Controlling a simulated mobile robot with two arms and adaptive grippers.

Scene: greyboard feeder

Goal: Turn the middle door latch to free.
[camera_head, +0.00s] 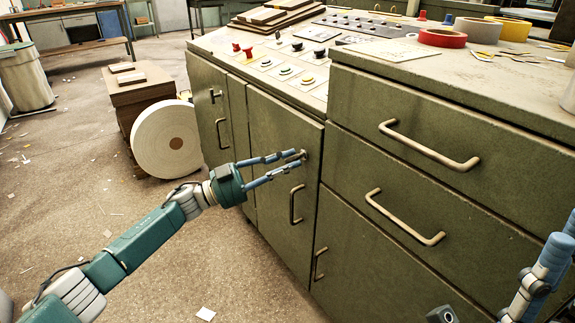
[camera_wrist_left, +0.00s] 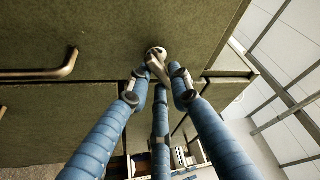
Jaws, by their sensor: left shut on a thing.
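The middle door (camera_head: 275,150) is a green cabinet door with a bar handle (camera_head: 296,205). Its latch (camera_head: 302,154) is a small metal piece near the door's upper right edge. My left gripper (camera_head: 293,158) reaches it from the left, its blue fingers shut around it. In the left wrist view the fingertips meet on the latch (camera_wrist_left: 156,52), a pale metal knob, and partly hide it, so its exact angle is hard to tell. My right gripper (camera_head: 540,275) shows in part at the lower right edge, away from the door; its fingertips are not clear.
Drawers with bar handles (camera_head: 430,147) stand right of the door. The left door (camera_head: 208,110) carries its own latch (camera_head: 215,94). A white paper roll (camera_head: 166,139) stands on the floor at left. The console top holds buttons and tape rolls (camera_head: 443,38). The floor in front is mostly clear.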

